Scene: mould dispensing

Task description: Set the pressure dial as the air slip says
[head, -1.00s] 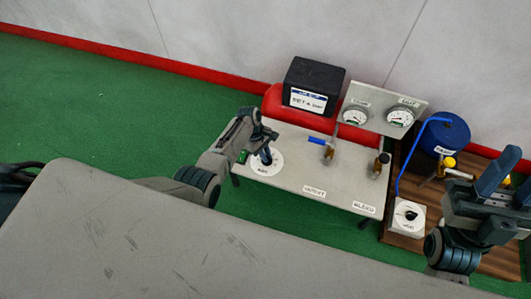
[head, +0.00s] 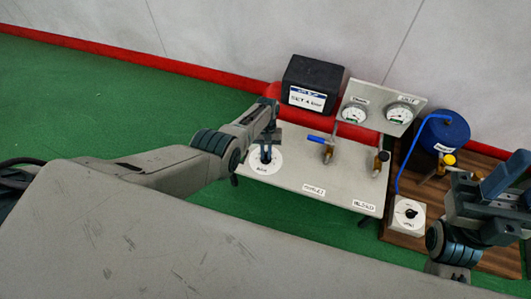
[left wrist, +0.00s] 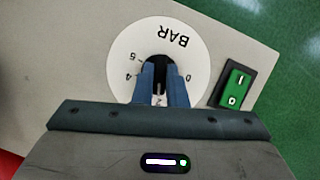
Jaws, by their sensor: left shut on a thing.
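The pressure dial is a white disc (head: 266,168) on the left of the grey panel top; it also shows in the left wrist view (left wrist: 120,62), marked BAR with 0, 4 and 5 legible. My left gripper (head: 266,153) is above it, shut on the dial's black knob (left wrist: 158,68). In the left wrist view the fingers (left wrist: 160,85) stand on both sides of the knob. They hide part of the scale, and the pointer is hard to make out. The air slip (head: 307,99), on a black box, seems to read "SET 4 bar". My right gripper (head: 506,184) is open and empty at the right.
A green rocker switch (left wrist: 234,88) sits beside the dial. Two gauges (head: 354,113) (head: 399,113) stand at the back. A blue-handled valve (head: 327,148) and a brass valve (head: 381,163) are on the panel. A blue tank (head: 444,132) and a white knob box (head: 406,216) stand right.

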